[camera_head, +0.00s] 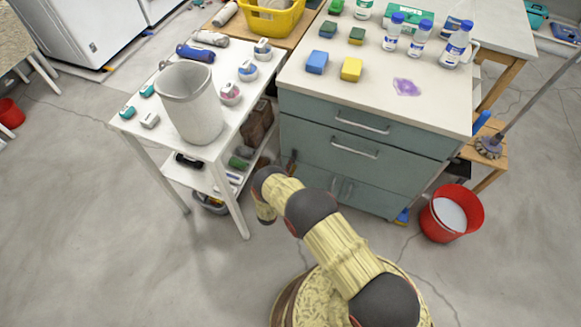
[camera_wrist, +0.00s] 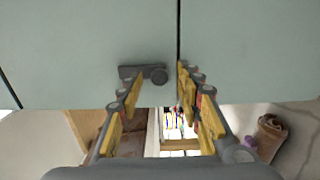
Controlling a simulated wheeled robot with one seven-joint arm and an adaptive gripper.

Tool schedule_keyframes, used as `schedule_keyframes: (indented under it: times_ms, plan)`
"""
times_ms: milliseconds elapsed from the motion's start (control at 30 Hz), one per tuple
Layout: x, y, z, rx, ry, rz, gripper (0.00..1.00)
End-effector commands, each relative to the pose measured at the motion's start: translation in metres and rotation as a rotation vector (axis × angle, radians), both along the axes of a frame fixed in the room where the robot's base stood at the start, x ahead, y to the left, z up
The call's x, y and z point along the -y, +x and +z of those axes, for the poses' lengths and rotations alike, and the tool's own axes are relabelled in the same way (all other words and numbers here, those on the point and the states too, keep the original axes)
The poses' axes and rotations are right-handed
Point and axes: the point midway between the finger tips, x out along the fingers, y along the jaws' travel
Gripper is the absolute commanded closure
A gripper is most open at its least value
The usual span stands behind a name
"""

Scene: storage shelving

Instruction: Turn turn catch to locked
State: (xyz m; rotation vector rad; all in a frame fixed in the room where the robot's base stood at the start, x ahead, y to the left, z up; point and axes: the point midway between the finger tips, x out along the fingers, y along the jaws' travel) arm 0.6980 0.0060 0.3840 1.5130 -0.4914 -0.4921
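The turn catch (camera_wrist: 143,74) is a dark grey bar with a round knob at its right end. In the wrist view it lies about level on the pale green panel, left of the dark vertical gap and not across it. My gripper (camera_wrist: 158,88) is open, its yellow-padded fingers spread on both sides of the knob. The right fingertip is near the gap. Nothing is held, and I cannot tell whether a finger touches the catch. In the head view the catch and my fingers cannot be made out; my arm reaches toward the green cabinet (camera_head: 372,139).
A white side table (camera_head: 150,135) with a large grey bin (camera_head: 190,105) stands left of the cabinet. A red bucket (camera_head: 452,213) stands at its right. The floor in front is mostly clear.

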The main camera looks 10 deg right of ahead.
Motion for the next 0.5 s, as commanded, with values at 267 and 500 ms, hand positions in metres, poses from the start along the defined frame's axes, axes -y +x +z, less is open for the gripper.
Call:
schedule_keyframes:
  times_ms: [267, 500]
  plan:
    - [0.0009, 0.0017, 0.0006, 0.001, 0.001, 0.000, 0.64]
    - [0.0008, 0.0016, 0.0005, 0.001, 0.001, 0.000, 0.78]
